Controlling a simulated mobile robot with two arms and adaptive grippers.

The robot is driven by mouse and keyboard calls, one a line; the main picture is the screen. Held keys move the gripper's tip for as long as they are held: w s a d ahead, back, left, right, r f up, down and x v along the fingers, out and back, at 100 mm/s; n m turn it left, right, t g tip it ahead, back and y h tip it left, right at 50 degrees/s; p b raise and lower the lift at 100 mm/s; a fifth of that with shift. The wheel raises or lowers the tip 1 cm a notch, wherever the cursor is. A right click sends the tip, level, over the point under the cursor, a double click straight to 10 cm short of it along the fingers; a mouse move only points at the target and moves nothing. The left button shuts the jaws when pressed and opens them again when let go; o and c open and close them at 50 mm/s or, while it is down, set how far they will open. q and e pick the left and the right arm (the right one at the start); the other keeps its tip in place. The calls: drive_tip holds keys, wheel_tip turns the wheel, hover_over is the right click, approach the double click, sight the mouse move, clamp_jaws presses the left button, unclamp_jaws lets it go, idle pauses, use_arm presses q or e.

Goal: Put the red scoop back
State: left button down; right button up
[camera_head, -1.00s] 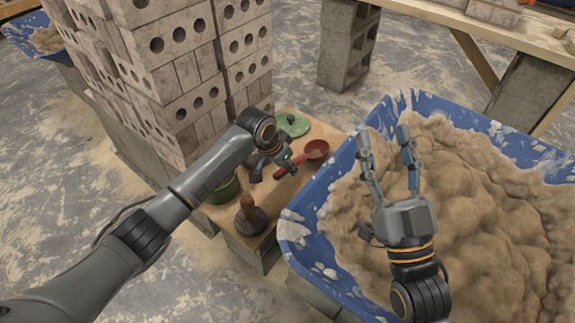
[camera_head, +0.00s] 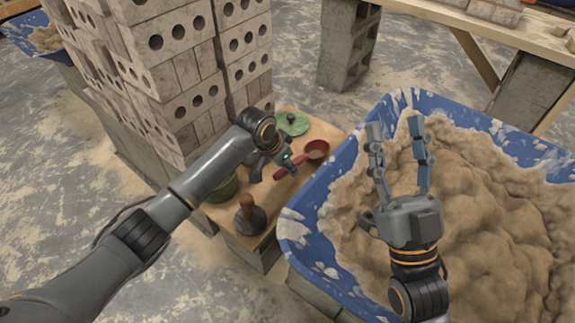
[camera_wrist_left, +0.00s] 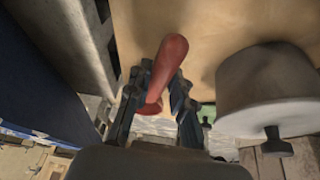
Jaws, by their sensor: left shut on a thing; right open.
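The red scoop (camera_head: 317,150) is over the small wooden board, its bowl to the right and its handle running down-left to my left gripper (camera_head: 274,171). The left gripper is shut on the scoop's handle. In the left wrist view the red handle (camera_wrist_left: 173,53) stands between the two fingers of the left gripper (camera_wrist_left: 160,85). I cannot tell whether the scoop touches the board. My right gripper (camera_head: 396,135) is open and empty above the mortar (camera_head: 480,210) in the blue tub (camera_head: 305,220).
The wooden board (camera_head: 325,130) also bears a green lid (camera_head: 293,123), a dark green pot (camera_head: 222,190) and a wooden-handled tool (camera_head: 248,215). A tall brick stack (camera_head: 170,80) stands behind the left arm.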

use_arm(q)
drive_tip(key=shift+f, duration=0.3)
drive_tip(key=c, duration=1.1)
unclamp_jaws()
drive_tip(key=v, duration=1.2)
